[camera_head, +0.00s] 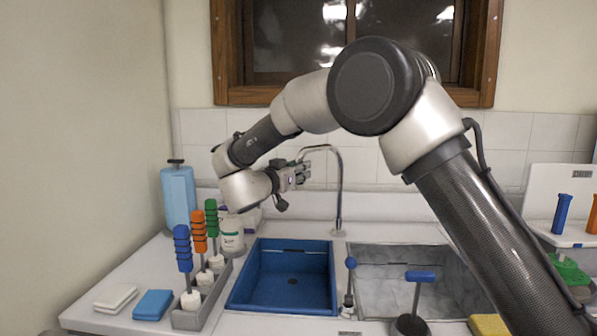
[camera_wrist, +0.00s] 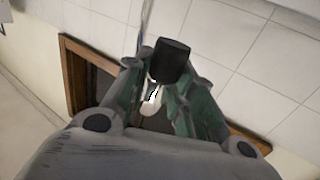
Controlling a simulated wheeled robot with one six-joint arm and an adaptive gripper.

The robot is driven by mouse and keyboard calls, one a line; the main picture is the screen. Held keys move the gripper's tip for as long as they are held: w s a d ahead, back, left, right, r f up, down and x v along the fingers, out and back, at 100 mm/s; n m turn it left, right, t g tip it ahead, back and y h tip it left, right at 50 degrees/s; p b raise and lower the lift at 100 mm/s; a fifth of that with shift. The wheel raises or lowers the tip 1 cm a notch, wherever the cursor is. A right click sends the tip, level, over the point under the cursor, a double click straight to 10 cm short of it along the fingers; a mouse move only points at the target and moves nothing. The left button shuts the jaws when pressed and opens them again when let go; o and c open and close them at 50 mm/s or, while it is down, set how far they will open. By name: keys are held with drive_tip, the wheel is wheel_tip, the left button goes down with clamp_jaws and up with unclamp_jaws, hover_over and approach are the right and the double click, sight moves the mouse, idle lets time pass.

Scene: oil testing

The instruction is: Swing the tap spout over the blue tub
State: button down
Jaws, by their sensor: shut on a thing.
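The tap (camera_head: 339,190) is a thin metal pipe that rises behind the sinks and bends over to the left at its top. In the wrist view, the green-padded fingers of my gripper (camera_wrist: 165,72) close around a dark cylindrical piece (camera_wrist: 171,58), seemingly the spout's end. The exact contact is partly hidden by the fingers.
A grey basin (camera_head: 390,265) lies right of the tub, with a blue-knobbed lever (camera_head: 350,264) and a blue-handled tool (camera_head: 420,277) in front. Left stand a rack (camera_head: 220,282) of coloured-handled brushes, a white jar (camera_head: 231,232) and a blue container (camera_head: 178,195).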

drive_tip(key=shift+w+a+r, duration=0.1)
drive_tip(key=shift+a+r, duration=0.05)
drive_tip(key=c, duration=1.2)
unclamp_jaws()
drive_tip(key=v, duration=1.2)
